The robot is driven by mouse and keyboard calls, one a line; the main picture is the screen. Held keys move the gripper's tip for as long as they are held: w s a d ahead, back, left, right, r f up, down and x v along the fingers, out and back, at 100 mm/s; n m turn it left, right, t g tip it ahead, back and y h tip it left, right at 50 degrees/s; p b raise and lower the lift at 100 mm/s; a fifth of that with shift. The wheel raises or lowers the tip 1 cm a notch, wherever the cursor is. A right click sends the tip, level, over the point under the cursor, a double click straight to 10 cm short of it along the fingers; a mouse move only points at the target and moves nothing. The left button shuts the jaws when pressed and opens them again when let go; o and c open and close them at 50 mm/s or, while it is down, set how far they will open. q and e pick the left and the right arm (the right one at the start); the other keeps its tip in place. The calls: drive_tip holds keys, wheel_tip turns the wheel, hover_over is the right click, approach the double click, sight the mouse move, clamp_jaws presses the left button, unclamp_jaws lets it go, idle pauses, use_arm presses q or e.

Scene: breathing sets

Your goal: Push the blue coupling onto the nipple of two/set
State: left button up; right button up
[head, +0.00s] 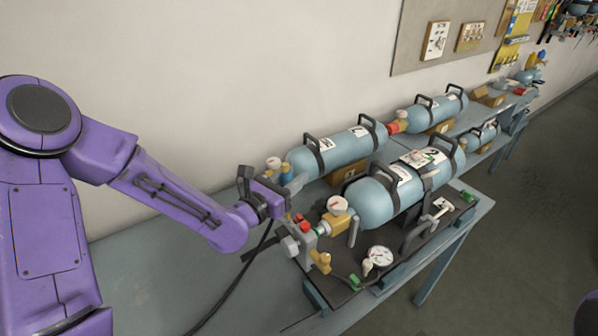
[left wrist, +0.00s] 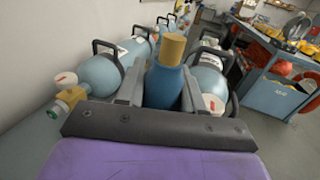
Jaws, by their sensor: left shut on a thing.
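My left gripper (head: 290,198) is shut on the blue coupling (left wrist: 164,86), which has a brass-coloured end (left wrist: 173,47) in the left wrist view. In the head view the gripper mostly hides the coupling. It is close to the valve end of the nearest set, a pale blue cylinder (head: 375,204) on a dark board (head: 340,277). That end has a brass block (head: 341,222), a gauge (head: 337,205) and a grey block with a red button (head: 304,227). I cannot pick out the nipple or tell whether the coupling touches it. My right gripper is not in view.
A second cylinder (head: 335,152) lies close behind, with more sets along the blue bench (head: 150,275). A black hose (head: 228,295) runs along the bench. A round gauge (head: 379,256) and a brass fitting (head: 321,261) are at the board's front. The bench's left is mostly clear.

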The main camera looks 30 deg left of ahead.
use_arm(q)
drive_tip(key=s, duration=0.2)
drive_tip(key=shift+s+a+r, duration=0.1)
drive_tip(key=shift+s+r, duration=0.2)
drive_tip(key=shift+s, duration=0.1)
drive_tip(key=shift+f+b, duration=0.45)
drive_tip(key=shift+b, duration=0.05)
drive_tip(key=f+b, duration=0.1)
drive_tip(key=w+f+b, duration=0.1)
drive_tip(key=f, duration=0.1)
drive_tip(key=w+f+b, duration=0.1)
drive_tip(key=f, duration=0.1)
drive_tip(key=shift+w+f, duration=0.15)
drive_tip(key=shift+f, duration=0.05)
drive_tip(key=shift+w+f, duration=0.2)
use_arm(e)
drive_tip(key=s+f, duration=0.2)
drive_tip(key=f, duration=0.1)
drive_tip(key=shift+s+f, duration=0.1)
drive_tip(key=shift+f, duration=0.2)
